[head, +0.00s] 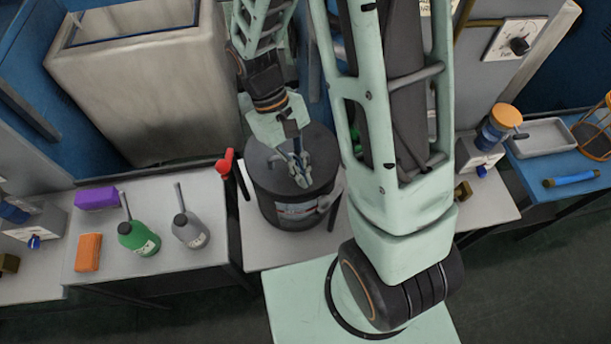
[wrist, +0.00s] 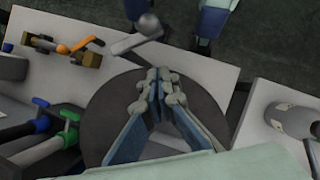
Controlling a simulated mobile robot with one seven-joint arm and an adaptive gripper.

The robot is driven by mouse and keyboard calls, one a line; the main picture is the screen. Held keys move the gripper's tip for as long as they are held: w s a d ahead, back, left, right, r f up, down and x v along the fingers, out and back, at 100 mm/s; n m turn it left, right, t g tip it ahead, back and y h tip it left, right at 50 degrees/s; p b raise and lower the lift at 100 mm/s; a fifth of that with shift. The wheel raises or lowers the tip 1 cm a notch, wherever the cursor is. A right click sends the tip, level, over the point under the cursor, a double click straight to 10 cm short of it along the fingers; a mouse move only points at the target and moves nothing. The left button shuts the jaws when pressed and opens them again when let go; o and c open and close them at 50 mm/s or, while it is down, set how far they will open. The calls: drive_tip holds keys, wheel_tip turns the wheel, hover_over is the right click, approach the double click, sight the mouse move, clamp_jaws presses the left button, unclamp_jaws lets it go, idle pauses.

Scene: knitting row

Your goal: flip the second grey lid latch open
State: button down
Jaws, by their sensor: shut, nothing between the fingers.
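A dark drum (head: 285,208) with a round dark lid stands on the light bench. In the wrist view, its lid (wrist: 108,112) lies beneath my fingers. A grey lid latch (head: 327,203) with a rounded end is at the drum's right front side. It shows as a grey lever with a ball end (wrist: 148,24) near the top of the wrist view, apart from my fingertips. My gripper (head: 300,178) is shut and empty over the lid, its fingertips (wrist: 160,84) pointing towards the latch side. I cannot tell whether they touch the lid. Other latches are not clearly seen.
A red-ended handle (head: 226,162) stands left of the drum. A green bottle (head: 139,238), a grey bottle (head: 190,230), a purple block (head: 97,198) and an orange block (head: 88,252) are on the left table. Blue and green handles (wrist: 40,125) lie beside the drum in the wrist view.

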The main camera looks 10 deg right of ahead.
drive_tip(key=v, duration=1)
drive_tip(key=shift+w, duration=0.2)
